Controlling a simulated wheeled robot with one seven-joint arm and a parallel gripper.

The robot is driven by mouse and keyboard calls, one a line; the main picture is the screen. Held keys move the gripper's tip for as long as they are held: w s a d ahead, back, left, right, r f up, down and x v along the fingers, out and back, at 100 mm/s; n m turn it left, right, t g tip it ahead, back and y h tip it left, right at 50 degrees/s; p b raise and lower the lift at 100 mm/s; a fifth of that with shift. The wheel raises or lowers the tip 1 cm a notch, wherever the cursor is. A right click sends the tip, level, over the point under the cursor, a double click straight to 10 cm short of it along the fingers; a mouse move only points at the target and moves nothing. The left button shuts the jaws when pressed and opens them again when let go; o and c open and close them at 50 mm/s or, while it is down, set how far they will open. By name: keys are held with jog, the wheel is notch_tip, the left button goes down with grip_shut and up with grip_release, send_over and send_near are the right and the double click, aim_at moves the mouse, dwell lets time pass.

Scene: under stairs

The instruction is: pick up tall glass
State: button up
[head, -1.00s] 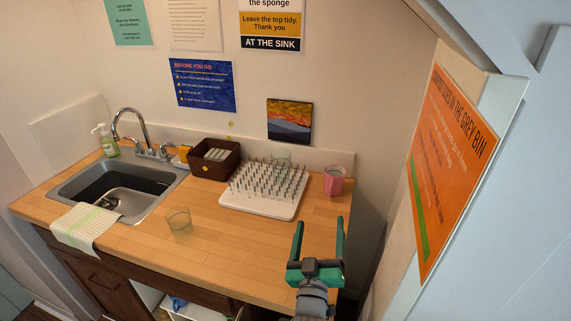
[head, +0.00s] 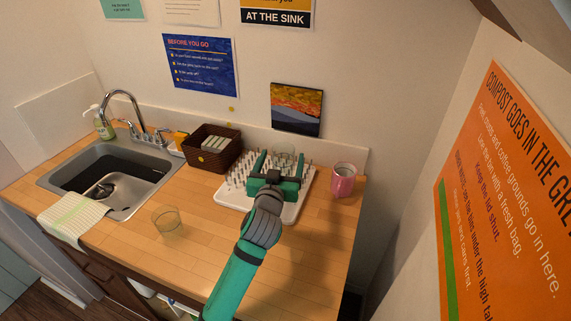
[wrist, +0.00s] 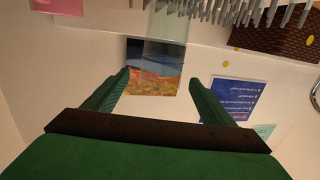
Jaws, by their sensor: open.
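A clear glass (head: 285,153) stands at the back of the white pegged drying rack (head: 290,212), partly hidden behind my gripper (head: 283,163). In the wrist view a pale see-through shape, seemingly this glass (wrist: 168,25), shows at the top, beyond the fingertips. My gripper is open and empty above the rack, its fingers pointing to the back wall; they also show in the wrist view (wrist: 157,79). A second clear glass (head: 166,220) stands alone on the wooden counter, left of my arm. I cannot tell which glass is taller.
A pink mug (head: 343,180) stands right of the rack. A brown basket (head: 212,158) stands to its left. The sink (head: 85,175) is farther left, with a striped towel (head: 75,218) at its front. A picture (head: 296,108) is behind the rack. The front counter is mostly clear.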

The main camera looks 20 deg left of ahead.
aim_at(285, 147)
jog(key=shift+w+a+f, duration=0.1)
jog(key=shift+w+a, duration=0.15)
jog(key=shift+w, duration=1.05)
jog(key=shift+w+a+f, duration=0.15)
jog(key=shift+w+a, duration=0.1)
jog(key=shift+w, duration=1.05)
jog(key=shift+w+a+f, duration=0.1)
jog(key=shift+w+a, duration=0.15)
jog(key=shift+w, duration=1.05)
jog(key=c, duration=1.3)
